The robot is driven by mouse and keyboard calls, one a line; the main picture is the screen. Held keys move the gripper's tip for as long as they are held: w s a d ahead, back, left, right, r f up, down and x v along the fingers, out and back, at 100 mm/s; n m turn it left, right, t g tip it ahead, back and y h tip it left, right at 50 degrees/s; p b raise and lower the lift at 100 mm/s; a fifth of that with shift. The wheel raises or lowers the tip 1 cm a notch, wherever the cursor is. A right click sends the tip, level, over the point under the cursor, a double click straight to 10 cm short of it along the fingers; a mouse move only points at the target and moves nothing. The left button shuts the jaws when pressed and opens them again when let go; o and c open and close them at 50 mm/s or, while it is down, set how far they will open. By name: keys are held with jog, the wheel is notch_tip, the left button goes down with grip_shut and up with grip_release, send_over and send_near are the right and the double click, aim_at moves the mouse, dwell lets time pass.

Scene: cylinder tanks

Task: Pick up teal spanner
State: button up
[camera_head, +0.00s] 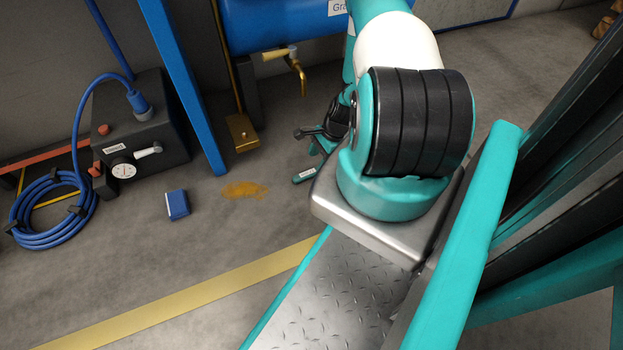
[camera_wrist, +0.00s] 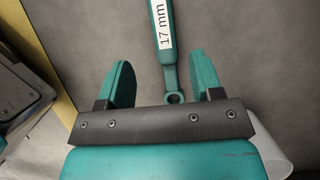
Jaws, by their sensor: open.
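The teal spanner (camera_wrist: 167,62) lies on the grey floor with a white "17 mm" label on its handle. In the wrist view its handle runs up past the top edge and its ring end points down between the jaws. My gripper (camera_wrist: 160,64) is open, with one teal finger on each side of the spanner and a gap to both. How high the fingers are above the spanner cannot be told. In the head view the spanner (camera_head: 304,175) shows only in part, beside my gripper (camera_head: 318,143), which my arm partly hides.
A blue box (camera_head: 177,204) and a brown puddle (camera_head: 243,190) are on the floor to the left. A black pump unit (camera_head: 140,135) and coiled blue hose (camera_head: 50,212) stand further left. A blue tank (camera_head: 275,25) with a brass tap (camera_head: 298,70) is behind.

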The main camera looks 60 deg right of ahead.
aim_at(304, 176)
jog(key=shift+b+x, duration=2.35)
jog(key=shift+x, duration=0.7)
jog(key=shift+w+d, duration=0.2)
jog(key=shift+r, duration=0.1)
jog(key=c, duration=1.1)
